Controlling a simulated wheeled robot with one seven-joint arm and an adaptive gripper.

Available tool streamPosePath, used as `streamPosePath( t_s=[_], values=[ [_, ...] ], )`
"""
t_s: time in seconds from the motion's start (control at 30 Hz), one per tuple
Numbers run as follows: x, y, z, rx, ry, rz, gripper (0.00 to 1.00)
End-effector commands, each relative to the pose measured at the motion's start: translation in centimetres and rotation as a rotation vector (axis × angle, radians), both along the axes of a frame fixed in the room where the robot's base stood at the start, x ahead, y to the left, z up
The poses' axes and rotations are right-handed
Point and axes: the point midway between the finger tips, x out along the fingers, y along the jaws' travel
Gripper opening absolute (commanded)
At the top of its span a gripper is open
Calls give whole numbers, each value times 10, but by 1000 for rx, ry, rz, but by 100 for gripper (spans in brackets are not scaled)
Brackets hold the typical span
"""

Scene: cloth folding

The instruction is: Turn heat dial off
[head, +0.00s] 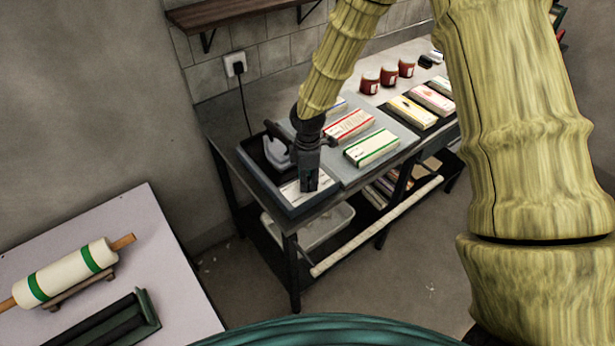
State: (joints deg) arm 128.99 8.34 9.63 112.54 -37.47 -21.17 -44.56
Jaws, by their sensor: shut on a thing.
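My gripper (310,182) points down over the front of a dark shallow tray (252,162) at the left end of the workbench. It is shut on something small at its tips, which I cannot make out. A white printed card (291,193) lies in the tray beside and below the fingers. A pale grey iron-like appliance (276,153) with a dark handle sits in the tray, just left of my gripper. I cannot make out the heat dial; my gripper may hide it.
A wall socket (236,66) has a plug and hanging cord behind the tray. Boxed packs lie right of my gripper, including a red-banded one (349,125) and a green-banded one (371,147). Red jars (388,75) stand farther back. A side table (185,270) holds a roller (70,270).

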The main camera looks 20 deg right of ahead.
Motion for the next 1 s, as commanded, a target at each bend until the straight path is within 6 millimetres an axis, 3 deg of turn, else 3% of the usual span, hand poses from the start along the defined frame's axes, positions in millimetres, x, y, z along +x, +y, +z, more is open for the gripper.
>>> streamPosePath(
  t_s=[0.33, 0.87, 0.9, 1.0],
  values=[
    [0, -1, 0, -1, 0, 129, 10],
    [0, -1, 0, -2, 0, 150, 10],
    [0, -1, 0, -2, 0, 150, 41],
    [0, -1, 0, -1, 0, 150, 57]
  ],
)
